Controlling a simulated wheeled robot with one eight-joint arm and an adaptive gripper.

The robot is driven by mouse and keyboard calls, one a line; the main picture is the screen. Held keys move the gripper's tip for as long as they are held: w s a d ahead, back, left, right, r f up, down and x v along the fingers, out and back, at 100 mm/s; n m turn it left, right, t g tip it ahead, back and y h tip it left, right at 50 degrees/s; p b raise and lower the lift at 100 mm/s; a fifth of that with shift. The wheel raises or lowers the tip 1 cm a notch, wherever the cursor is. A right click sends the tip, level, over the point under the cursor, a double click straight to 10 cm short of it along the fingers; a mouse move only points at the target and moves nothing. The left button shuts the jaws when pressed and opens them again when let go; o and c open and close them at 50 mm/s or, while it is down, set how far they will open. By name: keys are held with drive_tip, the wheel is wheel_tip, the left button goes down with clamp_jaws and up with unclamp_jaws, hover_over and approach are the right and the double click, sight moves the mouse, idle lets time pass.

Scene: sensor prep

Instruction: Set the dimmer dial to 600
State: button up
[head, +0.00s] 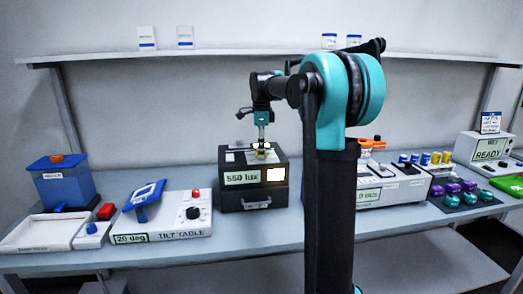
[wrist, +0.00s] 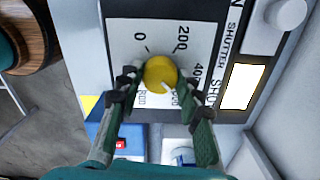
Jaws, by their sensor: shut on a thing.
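The dimmer dial (wrist: 158,71) is a yellow round knob on a pale scale plate (wrist: 122,35). My gripper (wrist: 160,80) is shut on the dial, one finger on each side. The dial's white pointer line points to the lower right in the wrist view. The marks 0, 200 and part of 400 show; lower marks are partly hidden by the fingers. In the head view my gripper (head: 262,150) reaches down onto the top of the black box (head: 253,197), whose display (head: 242,178) reads 550 lux.
A lit window (head: 275,174) glows on the box front. The tilt table (head: 180,228) stands left of it on the bench (head: 255,232). Another white device (head: 402,186) stands to the right, partly behind my arm. A shelf (head: 225,55) runs above.

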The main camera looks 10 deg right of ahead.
drive_tip(key=shift+m, duration=1.1)
drive_tip(key=o, duration=1.2)
drive_tip(key=shift+c, duration=0.2)
wheel_tip(320, 180, up, 12)
